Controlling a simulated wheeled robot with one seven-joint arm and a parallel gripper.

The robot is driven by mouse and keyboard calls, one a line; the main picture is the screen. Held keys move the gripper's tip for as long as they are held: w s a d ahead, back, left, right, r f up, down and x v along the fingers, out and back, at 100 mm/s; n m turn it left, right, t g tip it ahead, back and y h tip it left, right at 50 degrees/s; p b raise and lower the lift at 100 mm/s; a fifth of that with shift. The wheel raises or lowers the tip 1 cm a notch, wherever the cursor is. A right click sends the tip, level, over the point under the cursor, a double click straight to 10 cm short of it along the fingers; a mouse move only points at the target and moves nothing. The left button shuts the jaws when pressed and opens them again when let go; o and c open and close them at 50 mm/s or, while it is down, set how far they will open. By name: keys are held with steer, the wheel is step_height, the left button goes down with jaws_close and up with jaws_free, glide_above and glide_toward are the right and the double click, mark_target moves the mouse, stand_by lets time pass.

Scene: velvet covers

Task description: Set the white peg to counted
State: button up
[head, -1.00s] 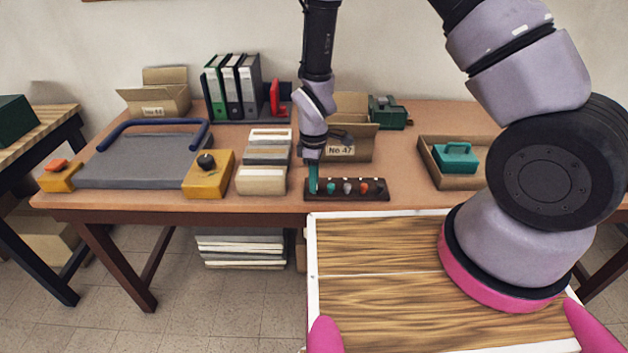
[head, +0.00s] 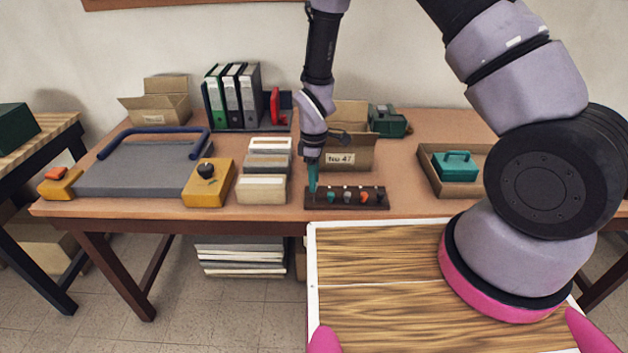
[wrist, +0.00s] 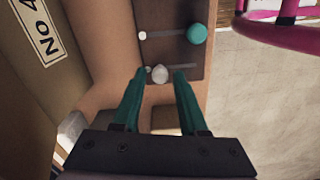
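A dark peg board (head: 345,204) lies near the table's front edge, with several coloured pegs in slots. In the wrist view, the white peg (wrist: 160,74) sits near the left end of its slot, close to a small white dot; the slot runs off to the right. A teal peg (wrist: 197,34) sits at the right end of the neighbouring slot. My gripper (head: 313,190) is over the board's left end, pointing down and hiding the white peg in the head view. Its teal fingers (wrist: 160,73) are open, one on each side of the white peg, with gaps visible.
A cardboard box marked No 47 (head: 345,158) stands just behind the board. A tray (head: 440,183) with a teal case (head: 456,165) is to the right. Bare table lies between board and tray.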

stand_by(0.3)
step_height(320, 180, up, 11)
steer(key=shift+f, duration=0.15)
stand_by(0.3)
steer(key=d+r+m+t+y, duration=0.1)
steer(key=d+r+m, duration=0.4)
steer(key=r, duration=0.6)
steer(key=d+r+m+t+y, duration=0.15)
steer(key=d+r+m, duration=0.25)
steer(key=d+r, duration=0.5)
steer(key=s+d+r+m+t, duration=0.1)
steer(key=s+d+r+m, duration=0.2)
steer(key=s+r, duration=0.2)
steer(key=s+d+r+m+t, duration=0.2)
steer(key=s+r+m, duration=0.2)
steer(key=s+r, duration=0.1)
steer(key=s+d+r+m+t, duration=0.1)
steer(key=s+d+r+m, duration=0.2)
steer(key=s+r, duration=0.2)
steer(key=shift+s+d+r+m+t+h, duration=0.25)
steer(key=shift+s+d+r+m+t, duration=0.05)
steer(key=shift+d+r+t, duration=0.1)
